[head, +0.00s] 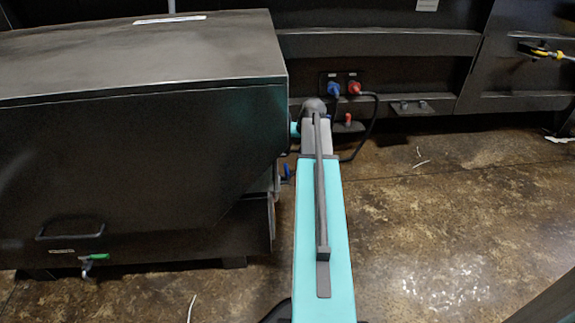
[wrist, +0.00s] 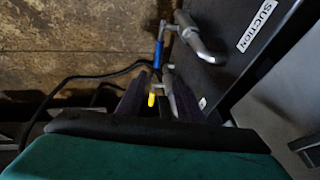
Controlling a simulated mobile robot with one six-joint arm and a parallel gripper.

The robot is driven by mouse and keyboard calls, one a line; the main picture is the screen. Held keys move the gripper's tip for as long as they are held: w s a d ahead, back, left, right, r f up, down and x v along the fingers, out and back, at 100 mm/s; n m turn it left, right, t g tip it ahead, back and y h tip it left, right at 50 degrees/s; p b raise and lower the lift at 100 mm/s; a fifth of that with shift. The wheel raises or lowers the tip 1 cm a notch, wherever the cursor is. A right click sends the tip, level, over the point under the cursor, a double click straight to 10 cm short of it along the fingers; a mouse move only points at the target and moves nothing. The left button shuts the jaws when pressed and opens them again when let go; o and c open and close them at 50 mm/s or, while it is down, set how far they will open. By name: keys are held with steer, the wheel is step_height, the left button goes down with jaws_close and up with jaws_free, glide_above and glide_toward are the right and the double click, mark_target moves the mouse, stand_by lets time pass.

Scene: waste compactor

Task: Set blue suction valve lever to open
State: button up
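In the wrist view the blue lever (wrist: 158,52) hangs from a grey metal pipe fitting beside the white SUCTION label (wrist: 256,27). The lever points down the picture, towards my gripper. My gripper (wrist: 155,97) is at the lower middle, its two dark fingers apart. A second grey pipe with a yellow-tipped lever (wrist: 151,100) shows between the fingers, and I cannot tell whether they touch it. The blue lever lies beyond the fingertips, apart from them. In the head view a small blue handle (head: 287,171) shows left of my arm, which hides my gripper.
The dark compactor housing (head: 140,150) fills the left, with a green-handled valve (head: 97,257) low on its front. Blue (head: 333,88) and red (head: 355,87) plugs with a black cable are at the back wall.

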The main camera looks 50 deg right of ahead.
steer(key=shift+s+d, duration=0.15)
steer(key=b, duration=0.6)
glide_toward(287, 168)
steer(key=x, duration=0.8)
jaws_close()
